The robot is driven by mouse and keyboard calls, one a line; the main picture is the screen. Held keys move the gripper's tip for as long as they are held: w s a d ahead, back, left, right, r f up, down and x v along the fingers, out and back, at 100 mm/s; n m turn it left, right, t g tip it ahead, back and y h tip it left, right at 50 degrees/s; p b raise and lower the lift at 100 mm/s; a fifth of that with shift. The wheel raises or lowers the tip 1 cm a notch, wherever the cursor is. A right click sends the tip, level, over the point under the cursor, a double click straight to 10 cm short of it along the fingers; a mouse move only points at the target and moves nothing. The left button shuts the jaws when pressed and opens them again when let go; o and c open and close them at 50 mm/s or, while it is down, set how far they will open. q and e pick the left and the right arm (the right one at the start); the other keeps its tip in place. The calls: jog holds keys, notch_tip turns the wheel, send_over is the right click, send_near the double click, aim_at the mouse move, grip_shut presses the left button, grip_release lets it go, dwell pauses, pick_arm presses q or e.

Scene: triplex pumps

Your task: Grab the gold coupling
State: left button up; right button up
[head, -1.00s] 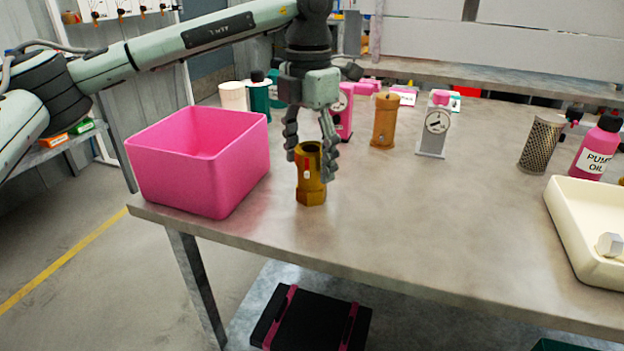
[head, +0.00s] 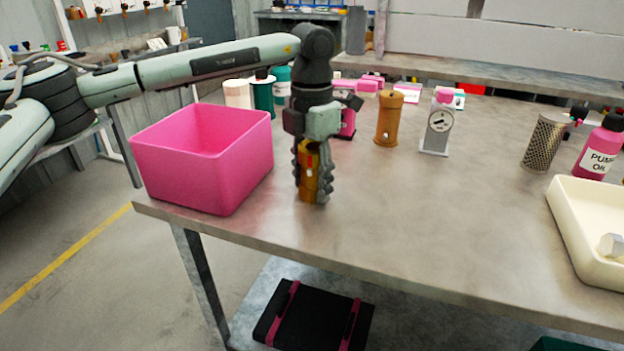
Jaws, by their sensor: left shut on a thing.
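The gold coupling (head: 308,178) stands upright on the workbench, near its front edge and just right of the pink bin. My left gripper (head: 313,185) points straight down over it, with its fingers shut around the coupling's sides. The fingers and palm hide the coupling's top and part of its sides. My right gripper is not in view.
The open pink bin (head: 204,160) stands close on the left. Behind are an orange-brown cylinder (head: 389,119) and a grey gauge stand (head: 437,124). A mesh cylinder (head: 543,143), a pink oil bottle (head: 599,151) and a cream tray (head: 577,237) are at right. The middle of the bench (head: 420,220) is clear.

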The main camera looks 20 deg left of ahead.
pick_arm(q)
jog(key=c, duration=0.5)
jog(key=shift+r, duration=0.15)
jog(key=shift+c, duration=0.2)
